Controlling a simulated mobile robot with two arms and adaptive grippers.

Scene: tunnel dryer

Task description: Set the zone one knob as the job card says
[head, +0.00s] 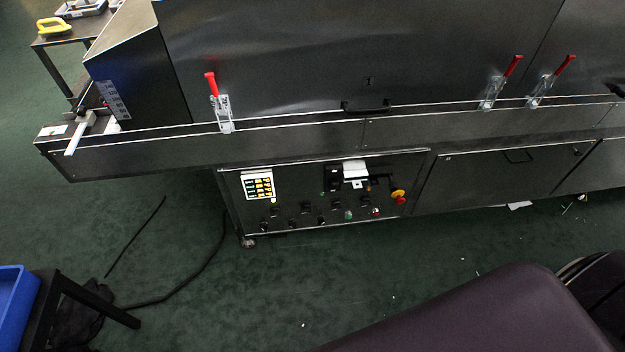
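The control panel (285,190) sits low on the front of the dark metal dryer. Several small dark knobs, such as one at the left of the upper row (275,210), show on it. Their labels and pointer positions are too small to read, so I cannot tell which is the zone one knob. A white card with yellow and green marks (258,186) is at the panel's upper left. A plain white sheet (355,169) is at its upper right. I cannot tell which is the job card. Neither of my grippers is in view.
A red and yellow emergency stop (398,197) sticks out at the panel's right. Red-handled clamps (219,104) stand along the ledge above. A black cable (190,272) lies on the green floor (260,300). A blue bin (14,305) is at lower left. Floor before the panel is mostly clear.

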